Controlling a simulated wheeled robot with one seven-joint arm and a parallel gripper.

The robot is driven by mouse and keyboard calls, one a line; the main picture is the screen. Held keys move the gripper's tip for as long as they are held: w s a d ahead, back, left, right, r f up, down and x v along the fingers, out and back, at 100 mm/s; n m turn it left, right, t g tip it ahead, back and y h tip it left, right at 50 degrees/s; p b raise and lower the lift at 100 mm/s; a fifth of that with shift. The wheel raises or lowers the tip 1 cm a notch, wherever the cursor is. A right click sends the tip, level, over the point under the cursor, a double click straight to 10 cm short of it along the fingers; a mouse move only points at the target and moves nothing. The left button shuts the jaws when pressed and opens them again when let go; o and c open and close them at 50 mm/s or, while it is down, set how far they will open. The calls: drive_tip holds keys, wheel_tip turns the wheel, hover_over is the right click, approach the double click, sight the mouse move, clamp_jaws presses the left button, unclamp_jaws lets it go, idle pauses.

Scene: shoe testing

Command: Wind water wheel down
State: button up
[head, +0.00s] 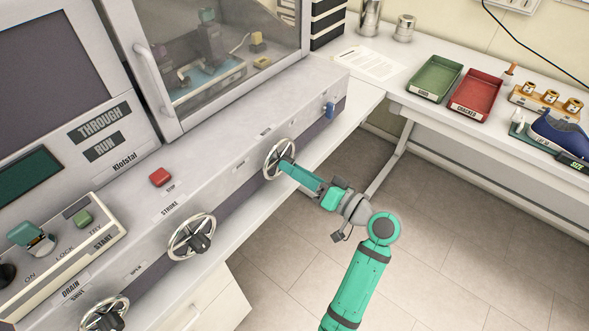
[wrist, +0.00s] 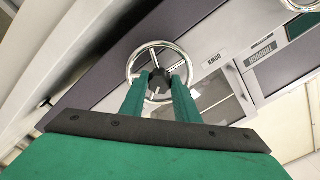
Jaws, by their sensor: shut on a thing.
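A chrome handwheel (head: 265,163) with a dark hub is on the sloped front of the grey machine, the farthest right of the handwheels in the head view. I take it for the water wheel; I cannot read its label clearly. It also shows in the wrist view (wrist: 157,43), with its spokes and dark hub (wrist: 158,78). My gripper (head: 284,163) reaches it from the right. In the wrist view my green fingers (wrist: 160,86) stand on either side of the hub and are shut on it. The fingertips partly hide the hub and lower rim.
Two more handwheels (head: 191,237) (head: 104,314) sit lower left on the panel, near a red stop button (head: 160,177). A blue lever (head: 330,110) is to the right. A bench holds green (head: 435,79) and red (head: 476,96) trays. The floor by my arm is clear.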

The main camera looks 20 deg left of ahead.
drive_tip(key=shift+d+r+n, duration=0.1)
drive_tip(key=shift+n, duration=0.2)
drive_tip(key=n, duration=0.9)
drive_tip(key=shift+w+n, duration=0.15)
drive_tip(key=shift+n, duration=0.25)
idle(0.3)
